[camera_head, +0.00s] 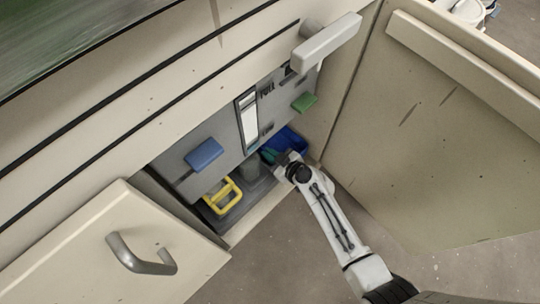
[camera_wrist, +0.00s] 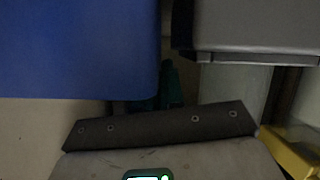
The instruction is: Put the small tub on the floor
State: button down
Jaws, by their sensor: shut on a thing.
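The small tub, a blue one (camera_head: 292,140), sits inside the open cabinet at its right end, and its blue wall (camera_wrist: 75,45) fills the upper left of the wrist view. My gripper (camera_head: 269,155) reaches in over the cabinet's front edge and is at the tub's left side. Its teal fingers (camera_wrist: 168,88) show only in part beside the blue wall. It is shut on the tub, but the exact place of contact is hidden.
A grey cylinder (camera_head: 250,166) and a yellow-handled thing (camera_head: 222,195) stand left of my gripper on the cabinet bottom. A grey panel (camera_head: 225,125) with blue and green tabs hangs above. Open doors flank the cabinet on the left (camera_head: 95,245) and right (camera_head: 430,120). Bare floor (camera_head: 290,260) lies in front.

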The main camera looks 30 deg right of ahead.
jog(key=shift+f+b, duration=0.25)
jog(key=shift+b, duration=0.2)
jog(key=shift+f+b, duration=0.35)
jog(key=shift+b, duration=0.1)
jog(key=c, duration=1.5)
grip_release()
jog(key=shift+r, duration=0.1)
